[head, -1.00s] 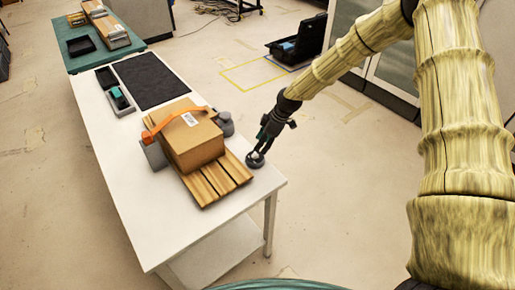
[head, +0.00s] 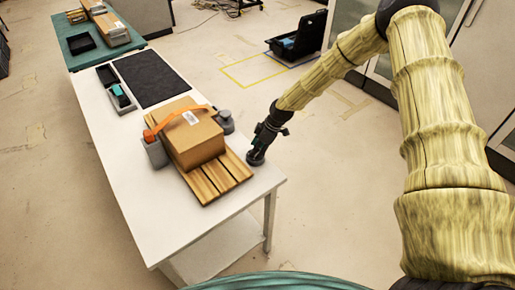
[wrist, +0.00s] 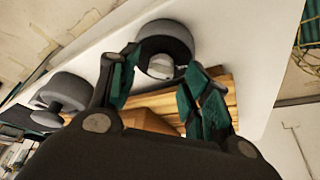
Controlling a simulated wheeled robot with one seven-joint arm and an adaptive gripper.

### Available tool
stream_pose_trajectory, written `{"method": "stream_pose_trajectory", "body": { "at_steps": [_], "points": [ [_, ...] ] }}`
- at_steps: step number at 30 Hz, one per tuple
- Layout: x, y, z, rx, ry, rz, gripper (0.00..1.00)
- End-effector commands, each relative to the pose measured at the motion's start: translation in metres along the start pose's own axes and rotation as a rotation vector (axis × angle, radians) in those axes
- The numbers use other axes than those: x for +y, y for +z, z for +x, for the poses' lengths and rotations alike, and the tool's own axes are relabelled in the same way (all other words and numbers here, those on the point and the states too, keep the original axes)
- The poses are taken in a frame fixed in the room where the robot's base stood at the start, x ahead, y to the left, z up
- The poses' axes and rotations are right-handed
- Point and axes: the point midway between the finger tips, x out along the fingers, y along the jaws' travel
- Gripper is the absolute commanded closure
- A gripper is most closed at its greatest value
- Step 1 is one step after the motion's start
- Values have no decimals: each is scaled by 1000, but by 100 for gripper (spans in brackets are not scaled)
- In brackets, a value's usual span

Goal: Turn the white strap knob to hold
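A white knob (wrist: 160,64) sits in the middle of a round dark grey housing (wrist: 178,38) at the near right corner of the white table, past the wooden slats. The grey housing also shows in the head view (head: 256,158), where my gripper covers the knob. My gripper (wrist: 160,70) is open, with one green-padded fingertip on each side of the white knob in the wrist view. I cannot tell whether the pads touch it. An orange strap (head: 172,119) runs over the cardboard box (head: 196,140) on the wooden pallet (head: 226,172).
A second grey round unit (head: 225,121) stands beside the box, and it shows at left in the wrist view (wrist: 64,92). A grey block (head: 155,152) with an orange top stands left of the box. A black mat (head: 152,78) and trays lie farther back.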

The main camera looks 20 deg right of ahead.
Motion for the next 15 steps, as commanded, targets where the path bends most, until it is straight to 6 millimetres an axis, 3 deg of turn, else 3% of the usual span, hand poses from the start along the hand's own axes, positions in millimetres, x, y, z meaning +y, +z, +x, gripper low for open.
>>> {"method": "stream_pose_trajectory", "body": {
  "at_steps": [1, 7, 15],
  "points": [
    [0, 0, 0, 0, 0, 0, 63],
    [0, 0, 0, 0, 0, 0, 97],
    [0, 0, 0, 0, 8, 16, 97]
  ]
}}
